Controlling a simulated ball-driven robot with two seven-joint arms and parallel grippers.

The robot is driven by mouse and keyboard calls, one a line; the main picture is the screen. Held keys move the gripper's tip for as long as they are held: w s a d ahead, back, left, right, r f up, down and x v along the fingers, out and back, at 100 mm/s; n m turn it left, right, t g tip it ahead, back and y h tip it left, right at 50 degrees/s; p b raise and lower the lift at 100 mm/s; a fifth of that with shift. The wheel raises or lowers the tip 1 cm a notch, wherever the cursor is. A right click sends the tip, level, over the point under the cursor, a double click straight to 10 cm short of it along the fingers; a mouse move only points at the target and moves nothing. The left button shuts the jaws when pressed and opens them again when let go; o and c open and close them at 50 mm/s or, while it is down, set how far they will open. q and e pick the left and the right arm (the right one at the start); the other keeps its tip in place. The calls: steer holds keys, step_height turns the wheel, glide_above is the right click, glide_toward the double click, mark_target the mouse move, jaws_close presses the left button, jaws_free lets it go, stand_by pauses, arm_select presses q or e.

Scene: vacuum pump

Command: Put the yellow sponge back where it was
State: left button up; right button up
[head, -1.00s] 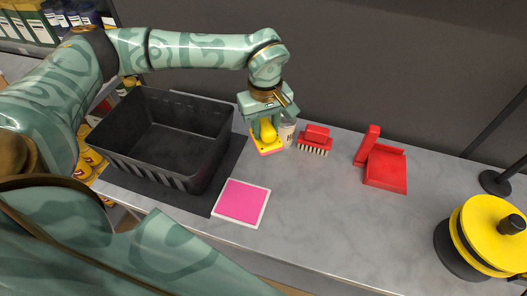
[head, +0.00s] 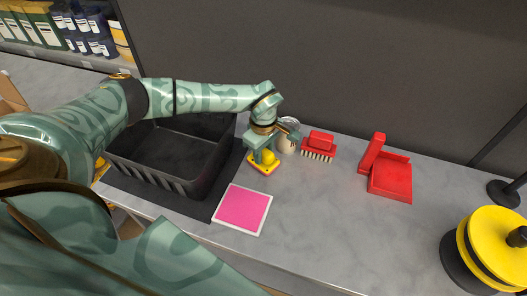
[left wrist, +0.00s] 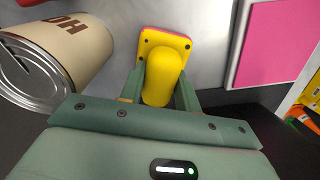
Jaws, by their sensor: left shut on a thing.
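The yellow sponge (head: 267,158), a pad with a yellow knob-like handle and a pink underside, is between the fingers of my left gripper (head: 263,164), which is shut on it. It also shows in the left wrist view (left wrist: 165,72), with the fingers on both sides of the handle. It is at or just above the grey counter; I cannot tell if it touches. A pink square with a white border (head: 243,209) lies flat in front of it, apart from it. My right gripper is not in view.
A black crate (head: 205,187) on a dark mat stands left of the sponge. A labelled can (head: 286,142) is close behind the gripper. A red brush (head: 319,146) and a red dustpan (head: 390,180) are to the right. The counter right of the pink square is clear.

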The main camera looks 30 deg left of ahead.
arm_select(q)
steer(key=shift+f, duration=0.1)
steer(key=o, duration=0.9)
step_height(320, 180, up, 12)
steer(key=shift+r+p, duration=0.15)
steer(key=shift+p, duration=0.65)
